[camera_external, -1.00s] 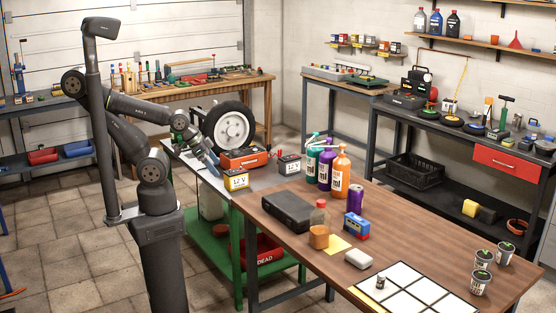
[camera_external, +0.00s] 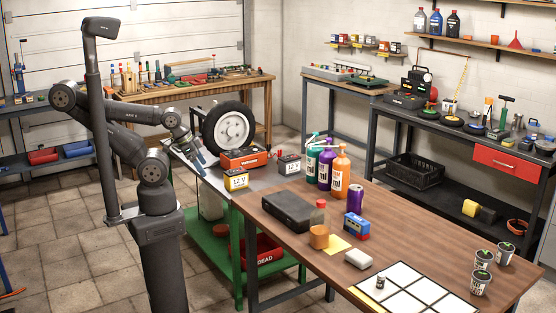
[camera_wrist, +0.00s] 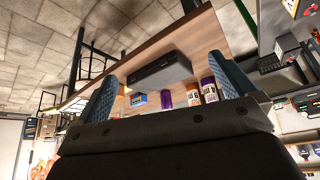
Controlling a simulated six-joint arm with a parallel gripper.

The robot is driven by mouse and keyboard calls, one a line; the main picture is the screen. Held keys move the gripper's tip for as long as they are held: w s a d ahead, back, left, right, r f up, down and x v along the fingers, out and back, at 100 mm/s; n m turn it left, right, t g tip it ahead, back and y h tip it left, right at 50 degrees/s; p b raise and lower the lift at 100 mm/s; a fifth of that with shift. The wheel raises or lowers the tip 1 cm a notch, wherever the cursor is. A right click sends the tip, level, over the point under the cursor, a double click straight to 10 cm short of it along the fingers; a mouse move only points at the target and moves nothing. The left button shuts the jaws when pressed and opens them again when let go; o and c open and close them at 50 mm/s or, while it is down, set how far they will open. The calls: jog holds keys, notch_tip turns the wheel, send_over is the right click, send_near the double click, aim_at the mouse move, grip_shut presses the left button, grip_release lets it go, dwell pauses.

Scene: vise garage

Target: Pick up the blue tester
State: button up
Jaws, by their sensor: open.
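The blue tester (camera_external: 356,226) is a small blue box with a dark front. It stands on the brown wooden table, right of an orange block and in front of a purple can. In the wrist view the blue tester (camera_wrist: 139,100) shows small, between my fingers and below the dark case. My gripper (camera_external: 193,160) is open and empty, up by the wheel and left of the brown table, well away from the tester. Its two blue fingers (camera_wrist: 164,82) frame the wrist view.
A wheel (camera_external: 230,128) and batteries (camera_external: 236,180) stand near my gripper.

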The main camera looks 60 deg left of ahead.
dwell(0.3)
jog(key=c, duration=0.9)
jog(key=shift+r, duration=0.1)
